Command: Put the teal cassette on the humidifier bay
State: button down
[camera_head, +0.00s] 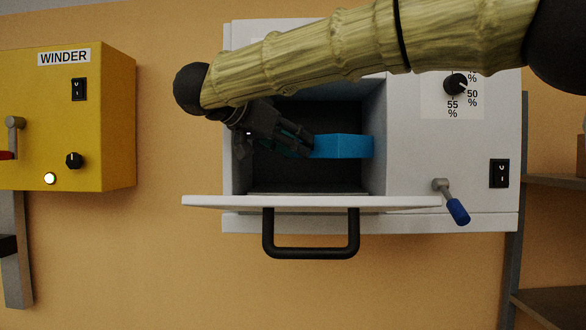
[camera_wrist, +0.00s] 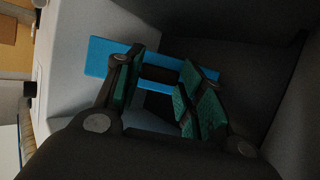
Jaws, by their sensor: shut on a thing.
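The teal cassette (camera_head: 342,146) shows as a bright blue block inside the open bay of the white humidifier (camera_head: 415,150). My gripper (camera_head: 308,142) reaches into the bay from the left and is shut on the cassette's left part. In the wrist view the cassette (camera_wrist: 105,58) lies between the green-padded fingers of my gripper (camera_wrist: 158,88), with a dark opening in its middle. The bay's door (camera_head: 310,202) is folded down flat, with a black handle (camera_head: 311,253) below. I cannot tell whether the cassette touches the bay floor.
The humidifier's front has a humidity knob (camera_head: 456,84), a blue-tipped lever (camera_head: 458,211) and a rocker switch (camera_head: 499,173). A yellow winder (camera_head: 105,120) is at the left. Shelves (camera_head: 555,180) stand at the right. The bay's side walls are close to my gripper.

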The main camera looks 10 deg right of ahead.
jog(key=p, duration=0.3)
send_over(292, 192)
jog(key=shift+s+f, duration=0.15)
jog(key=shift+f, duration=1.2)
jog(key=shift+s+f, duration=0.1)
jog(key=shift+f, duration=1.2)
jog(key=shift+w+d+f+p, duration=0.1)
jog(key=shift+w+f+p, duration=0.1)
jog(key=shift+f+p, duration=0.4)
jog(key=c, duration=0.9)
grip_release()
jog(key=shift+f, duration=0.15)
jog(key=b+v, duration=0.4)
jog(key=v, duration=0.2)
jog(key=shift+s+a, duration=0.2)
jog(key=shift+a, duration=0.15)
jog(key=shift+s+a+r, duration=0.15)
jog(key=shift+a+r, duration=0.1)
jog(key=shift+r, duration=0.1)
